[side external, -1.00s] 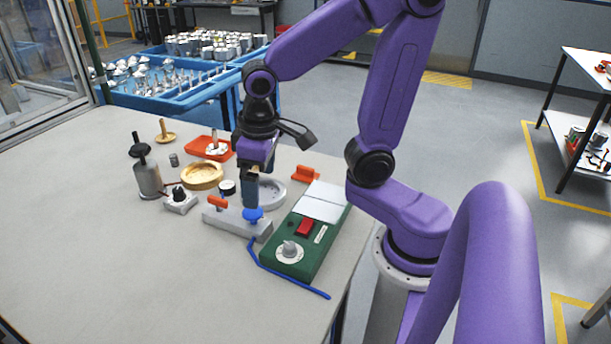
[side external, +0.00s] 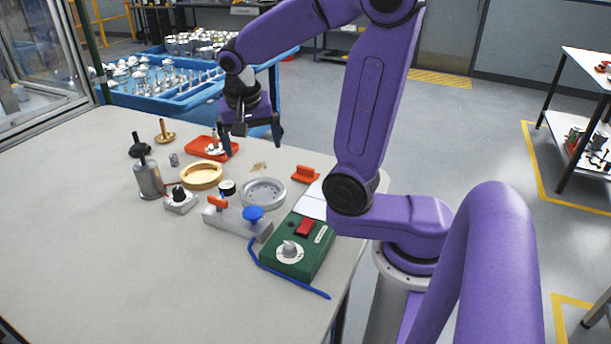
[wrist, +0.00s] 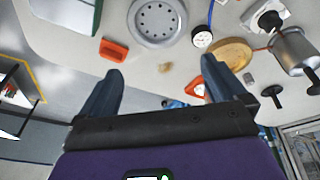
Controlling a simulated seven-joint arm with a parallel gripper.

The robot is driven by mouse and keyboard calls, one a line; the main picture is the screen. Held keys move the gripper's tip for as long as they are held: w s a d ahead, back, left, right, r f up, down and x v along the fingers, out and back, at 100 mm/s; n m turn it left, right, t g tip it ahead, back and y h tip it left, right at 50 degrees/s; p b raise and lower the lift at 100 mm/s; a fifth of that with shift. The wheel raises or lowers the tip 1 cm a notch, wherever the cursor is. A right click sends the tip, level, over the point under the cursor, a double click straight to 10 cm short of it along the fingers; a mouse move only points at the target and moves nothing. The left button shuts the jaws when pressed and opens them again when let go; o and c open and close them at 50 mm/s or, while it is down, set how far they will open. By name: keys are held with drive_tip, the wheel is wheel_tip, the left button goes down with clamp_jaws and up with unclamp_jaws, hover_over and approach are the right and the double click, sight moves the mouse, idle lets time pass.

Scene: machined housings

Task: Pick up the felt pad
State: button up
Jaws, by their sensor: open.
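A small tan, ragged-edged piece, which looks like the felt pad (side external: 259,166), lies flat on the grey table behind the perforated silver disc. In the wrist view the felt pad (wrist: 166,68) appears between my two fingertips, apart from both. My gripper (side external: 253,146) is open and empty, raised above the back of the table, slightly behind and above the pad. The wrist view shows its two blue fingers (wrist: 162,72) spread wide.
The perforated silver disc (side external: 263,192), brass ring (side external: 202,176), red tray (side external: 211,147) and orange block (side external: 305,174) surround the pad. A green control box (side external: 299,248) and grey fixture with a blue knob (side external: 236,222) stand nearer. The table's left front is clear.

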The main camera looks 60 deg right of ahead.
drive_tip(key=s+d+r+m+g+h, duration=0.1)
drive_tip(key=s+d+r+m, duration=0.1)
drive_tip(key=s+d+m, duration=0.4)
drive_tip(key=m, duration=0.2)
approach(305, 167)
drive_tip(key=x, duration=0.3)
drive_tip(key=a+x, duration=0.1)
drive_tip(key=x, duration=0.1)
drive_tip(key=shift+f, duration=0.15)
drive_tip(key=shift+d+f, duration=0.55)
drive_tip(key=shift+f, duration=0.25)
drive_tip(key=shift+d+f, duration=0.6)
drive_tip(key=shift+f, duration=0.25)
drive_tip(key=shift+d+f, duration=0.25)
drive_tip(key=shift+f, duration=0.4)
drive_tip(key=c, duration=1.1)
